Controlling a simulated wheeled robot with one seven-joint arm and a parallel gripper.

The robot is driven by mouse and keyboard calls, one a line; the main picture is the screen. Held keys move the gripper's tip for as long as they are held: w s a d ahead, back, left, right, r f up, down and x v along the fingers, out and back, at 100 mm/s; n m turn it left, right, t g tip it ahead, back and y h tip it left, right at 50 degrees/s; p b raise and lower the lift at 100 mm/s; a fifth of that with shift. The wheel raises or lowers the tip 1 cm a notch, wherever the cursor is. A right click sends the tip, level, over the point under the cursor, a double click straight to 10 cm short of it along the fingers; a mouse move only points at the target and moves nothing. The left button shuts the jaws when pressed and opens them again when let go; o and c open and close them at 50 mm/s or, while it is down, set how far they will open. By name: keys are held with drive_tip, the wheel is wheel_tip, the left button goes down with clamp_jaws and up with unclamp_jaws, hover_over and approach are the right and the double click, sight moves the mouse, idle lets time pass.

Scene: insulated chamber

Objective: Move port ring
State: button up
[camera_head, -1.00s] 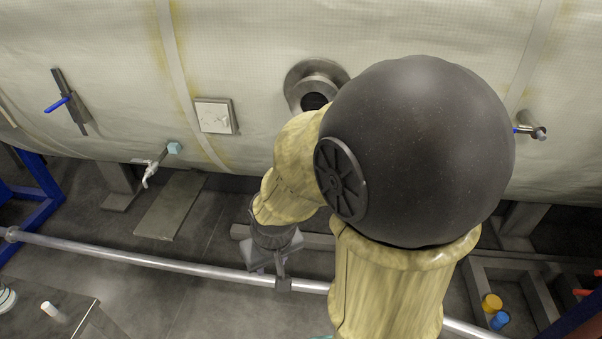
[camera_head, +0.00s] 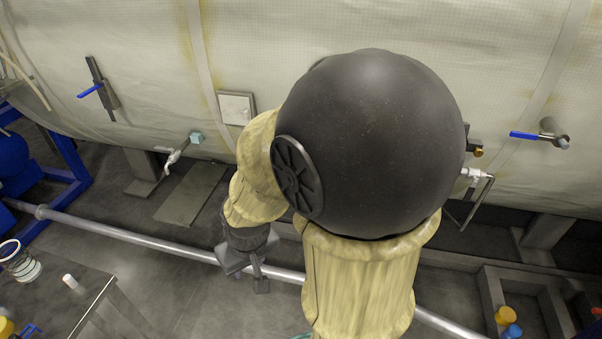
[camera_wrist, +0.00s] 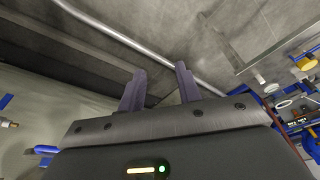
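I cannot pick out a port ring with certainty. The round metal port flange on the tank wall, seen in the earlier head view, is now hidden behind my arm. A clear cylindrical object with a white rim (camera_head: 20,262) stands on the table at lower left; I cannot tell whether it is the ring. My gripper (camera_head: 248,272) hangs low over the floor near the long metal rail. In the wrist view, the fingers of my gripper (camera_wrist: 160,72) are apart with nothing between them.
The pale tank wall (camera_head: 390,30) fills the back, with blue-handled valves (camera_head: 525,135) jutting out. A metal rail (camera_head: 130,240) crosses low in front. A dark table (camera_head: 50,305) stands at lower left. Yellow and blue items (camera_head: 508,325) sit at lower right.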

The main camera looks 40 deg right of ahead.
drive_tip(key=shift+a, duration=0.3)
drive_tip(key=w+d+f+m+t+h+b, duration=0.2)
drive_tip(key=w+f+m+t+b, duration=0.1)
drive_tip(key=w+m, duration=0.45)
drive_tip(key=w+d+f+m+t+h+b, duration=0.2)
drive_tip(key=w+f+m+t, duration=0.15)
drive_tip(key=w+m, duration=0.45)
drive_tip(key=s+d+r+m+g+h+b, duration=0.1)
drive_tip(key=s+d+r+m+h+b, duration=0.1)
drive_tip(key=s+d+m+h, duration=0.2)
drive_tip(key=s+d+r+m+g+h+b, duration=0.2)
drive_tip(key=s+d+r+m+h, duration=0.1)
drive_tip(key=m+h, duration=0.8)
drive_tip(key=d+m, duration=0.1)
drive_tip(key=m, duration=0.1)
drive_tip(key=shift+s+d+r+m, duration=0.2)
drive_tip(key=shift+s+r+m, duration=0.05)
drive_tip(key=shift+s+m, duration=0.15)
